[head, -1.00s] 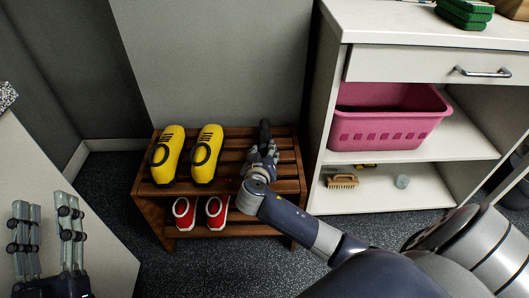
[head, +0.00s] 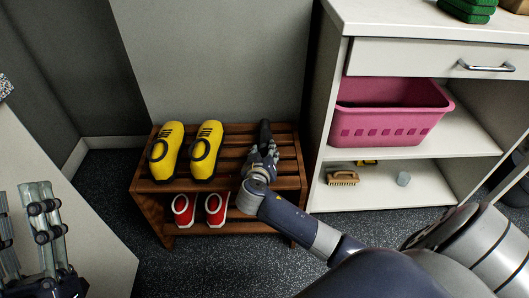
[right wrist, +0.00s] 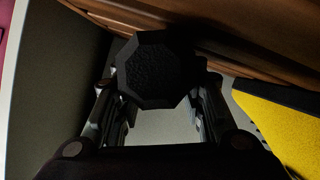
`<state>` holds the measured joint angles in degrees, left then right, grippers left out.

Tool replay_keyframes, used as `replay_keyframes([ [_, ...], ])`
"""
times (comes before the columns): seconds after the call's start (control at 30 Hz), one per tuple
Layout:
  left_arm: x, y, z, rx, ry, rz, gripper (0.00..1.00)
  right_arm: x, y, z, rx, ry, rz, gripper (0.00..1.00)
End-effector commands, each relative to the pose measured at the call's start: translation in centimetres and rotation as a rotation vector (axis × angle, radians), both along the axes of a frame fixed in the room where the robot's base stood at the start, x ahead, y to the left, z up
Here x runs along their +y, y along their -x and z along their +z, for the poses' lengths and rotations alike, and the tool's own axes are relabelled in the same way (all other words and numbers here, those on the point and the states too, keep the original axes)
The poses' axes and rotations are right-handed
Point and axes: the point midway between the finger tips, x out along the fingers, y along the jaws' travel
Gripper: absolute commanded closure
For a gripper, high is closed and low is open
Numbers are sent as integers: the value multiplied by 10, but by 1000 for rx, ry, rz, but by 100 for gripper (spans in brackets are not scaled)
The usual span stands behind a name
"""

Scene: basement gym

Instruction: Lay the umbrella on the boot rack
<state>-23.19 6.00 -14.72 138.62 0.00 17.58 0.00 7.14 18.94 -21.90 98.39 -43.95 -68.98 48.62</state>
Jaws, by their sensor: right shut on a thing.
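The wooden boot rack (head: 286,180) stands against the wall, with slatted upper and lower shelves. My right gripper (head: 263,153) is over the right part of its upper shelf, shut on the dark umbrella (head: 265,131). Only a short dark piece of the umbrella shows beyond the fingers; the rest is hidden. In the right wrist view the umbrella's black eight-sided end (right wrist: 155,72) sits between the fingers, close to the brown slats (right wrist: 245,35). I cannot tell whether it touches them. My left gripper (head: 28,235) is open and empty at the lower left.
Two yellow boots (head: 166,150) (head: 206,150) stand on the rack's upper shelf, left of my right gripper. Red and white shoes (head: 184,209) are on the lower shelf. A white cabinet (head: 334,120) with a pink basket (head: 385,128) stands close on the right.

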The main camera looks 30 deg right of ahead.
Motion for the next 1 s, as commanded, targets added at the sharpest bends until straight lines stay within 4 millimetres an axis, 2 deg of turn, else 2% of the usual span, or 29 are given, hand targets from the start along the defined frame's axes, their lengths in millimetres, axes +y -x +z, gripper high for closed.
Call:
replay_keyframes([
  [0.23, 0, 0, 0, -1, 0, 0, 60, 0, 0, 1, -2, 1, 0, 96],
  [0.27, 0, 0, 0, -1, 0, 0, 60, 0, 0, 1, -2, 1, 0, 57],
  [0.33, 0, 0, 0, -1, 0, 0, 60, 0, 0, 1, -2, 1, 0, 41],
  [0.77, 0, 0, 0, 0, 0, 0, 60, 4, 4, 0, 2, -1, 1, 40],
  [1.0, 0, 0, 0, 0, 0, 0, 60, 30, 33, 15, 0, -4, 3, 40],
])
